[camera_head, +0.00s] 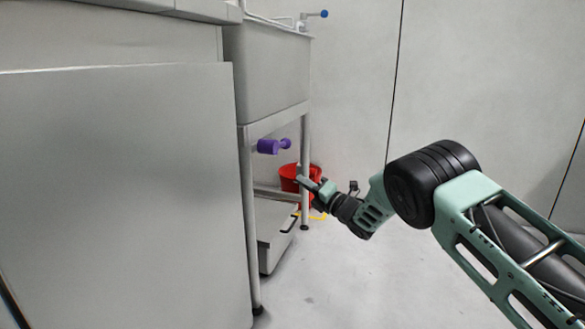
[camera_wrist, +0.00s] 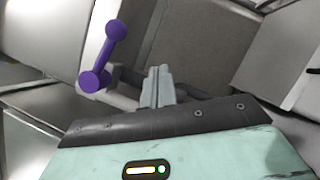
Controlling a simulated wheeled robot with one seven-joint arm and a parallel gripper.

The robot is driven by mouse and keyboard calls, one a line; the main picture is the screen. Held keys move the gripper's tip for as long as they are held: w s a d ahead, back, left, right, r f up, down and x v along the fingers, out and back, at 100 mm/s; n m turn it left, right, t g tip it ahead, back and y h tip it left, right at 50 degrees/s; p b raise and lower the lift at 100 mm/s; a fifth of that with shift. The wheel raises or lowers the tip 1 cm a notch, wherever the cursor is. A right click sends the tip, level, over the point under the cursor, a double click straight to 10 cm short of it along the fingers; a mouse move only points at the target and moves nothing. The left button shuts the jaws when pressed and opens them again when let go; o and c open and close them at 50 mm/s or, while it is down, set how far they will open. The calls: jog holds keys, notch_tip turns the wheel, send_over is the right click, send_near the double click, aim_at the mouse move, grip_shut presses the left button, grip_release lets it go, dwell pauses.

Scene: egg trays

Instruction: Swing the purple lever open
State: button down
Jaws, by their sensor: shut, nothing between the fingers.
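In the wrist view the purple lever (camera_wrist: 105,57) is a short bar with a round knob at each end, slanting up to the right. My gripper (camera_head: 301,178) is below and to the right of the lever in the head view. In the wrist view my gripper (camera_wrist: 157,82) is shut and empty, with its fingers to the right of the lever's lower knob. I see a gap between them there and no clear contact.
A grey sink basin (camera_head: 270,70) on a metal frame stands beside a large grey cabinet (camera_head: 120,190). A red bucket (camera_head: 288,178) is on the floor behind my gripper. A grey bin (camera_head: 270,250) sits under the sink. The floor (camera_head: 350,285) in front is clear.

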jog(key=shift+w+f+p+v, duration=0.1)
jog(key=shift+f+p+v, duration=0.1)
jog(key=shift+v, duration=0.5)
jog(key=shift+w+f+p+v, duration=0.1)
jog(key=shift+p+v, duration=0.1)
jog(key=shift+v, duration=0.55)
jog(key=shift+d, duration=0.1)
